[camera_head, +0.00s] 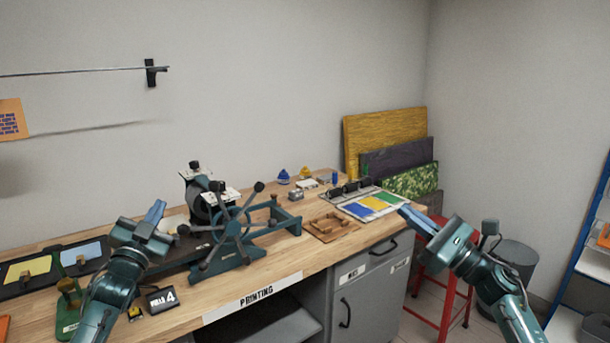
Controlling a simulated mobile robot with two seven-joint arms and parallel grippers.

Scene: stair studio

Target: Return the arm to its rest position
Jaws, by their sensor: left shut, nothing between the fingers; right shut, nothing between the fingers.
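My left gripper (153,217) is shut and empty. It is raised in front of the left part of the wooden workbench (275,265), pointing up and away, and overlaps the left side of the press in the picture. My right gripper (407,213) is shut and empty. It is in front of the bench's right end, its fingers pointing up and left near the colour sheet. Both forearms come up from the bottom edge of the picture. Neither gripper holds anything.
A teal press with a spoked wheel (232,232) stands on the bench. A wooden tray (331,227) and a colour sheet (370,206) lie right of it. A red stool (441,290), a grey bin (518,262) and a blue-edged shelf (583,235) stand at the right.

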